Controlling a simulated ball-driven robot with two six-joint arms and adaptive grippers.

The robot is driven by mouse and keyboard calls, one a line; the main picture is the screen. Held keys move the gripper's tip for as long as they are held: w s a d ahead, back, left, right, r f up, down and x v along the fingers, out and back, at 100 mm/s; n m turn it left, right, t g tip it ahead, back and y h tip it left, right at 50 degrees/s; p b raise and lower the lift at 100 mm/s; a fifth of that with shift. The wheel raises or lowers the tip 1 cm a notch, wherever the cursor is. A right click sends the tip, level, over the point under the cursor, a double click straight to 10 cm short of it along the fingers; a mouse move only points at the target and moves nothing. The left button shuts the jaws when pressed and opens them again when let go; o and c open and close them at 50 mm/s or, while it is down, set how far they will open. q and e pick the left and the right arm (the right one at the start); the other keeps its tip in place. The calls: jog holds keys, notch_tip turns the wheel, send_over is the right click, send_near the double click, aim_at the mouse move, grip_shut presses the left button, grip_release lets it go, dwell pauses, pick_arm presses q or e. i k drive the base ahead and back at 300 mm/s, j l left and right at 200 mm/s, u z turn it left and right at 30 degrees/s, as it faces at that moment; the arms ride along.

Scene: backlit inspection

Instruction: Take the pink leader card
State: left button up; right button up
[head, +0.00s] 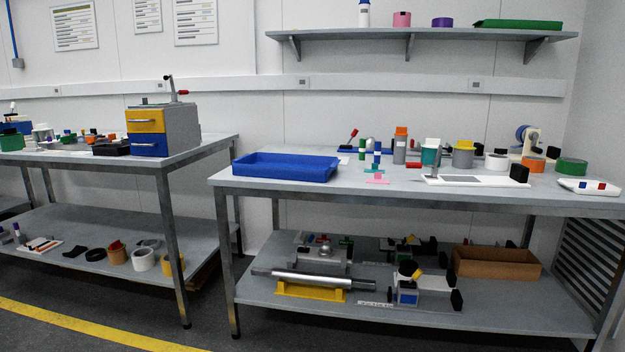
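A small flat pink piece (377,181), which may be the pink leader card, lies on the right workbench near its front edge. A similar teal piece (374,170) lies just behind it. The pink piece is between the blue tray (285,177) and a white and grey flat fixture (470,181). It is small in the picture, so I cannot make out its details. Neither of my grippers is in view.
Bottles, cups and tape rolls stand at the back of the right workbench (225,180). A left workbench (170,163) carries a drawer box (146,119). A wall shelf (350,36) hangs above. The floor (210,325) in front is clear.

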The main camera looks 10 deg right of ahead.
aim_at(377, 178)
jog(key=i+l+u, duration=0.15)
jog(key=l+u, duration=0.3)
jog(key=i+l+u, duration=0.1)
jog(key=l+u, duration=0.75)
jog(key=i+l, duration=0.05)
jog(key=l, duration=0.05)
